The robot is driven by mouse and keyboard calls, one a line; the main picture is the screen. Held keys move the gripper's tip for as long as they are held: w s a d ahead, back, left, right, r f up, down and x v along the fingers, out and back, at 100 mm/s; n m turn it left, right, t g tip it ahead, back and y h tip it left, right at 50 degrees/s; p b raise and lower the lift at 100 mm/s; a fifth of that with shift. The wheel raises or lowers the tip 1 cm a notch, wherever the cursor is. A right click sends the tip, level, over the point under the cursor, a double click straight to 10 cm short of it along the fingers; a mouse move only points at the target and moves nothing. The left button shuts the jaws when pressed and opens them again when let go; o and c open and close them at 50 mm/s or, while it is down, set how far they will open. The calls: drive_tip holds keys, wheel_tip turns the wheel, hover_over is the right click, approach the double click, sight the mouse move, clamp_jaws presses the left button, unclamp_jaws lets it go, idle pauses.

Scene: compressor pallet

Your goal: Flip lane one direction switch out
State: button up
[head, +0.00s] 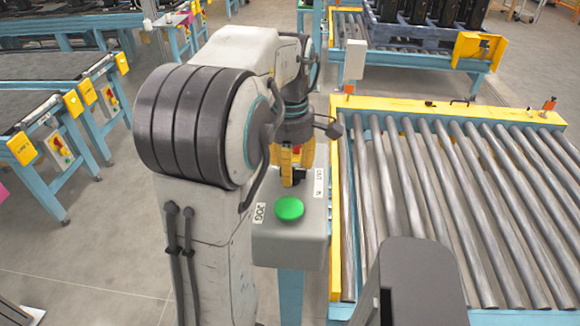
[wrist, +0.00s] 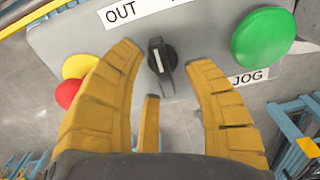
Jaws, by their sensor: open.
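The direction switch (wrist: 160,60) is a black rotary knob with a white mark on its raised handle, on a grey control box (head: 290,248). In the wrist view its handle runs nearly up and down the picture, tilted slightly. The OUT label (wrist: 121,11) lies up and left of it. My gripper (wrist: 163,62) is open, its yellow fingers spread on both sides of the knob, with a third finger below it. I cannot tell whether any finger touches it. In the head view my gripper (head: 291,160) hangs over the far part of the box.
A green button (head: 289,208) and a JOG label (head: 259,213) are on the near part of the box. A roller conveyor (head: 455,190) stands right of the box.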

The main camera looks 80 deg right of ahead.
drive_tip(key=shift+f, duration=0.2)
clamp_jaws()
idle(0.5)
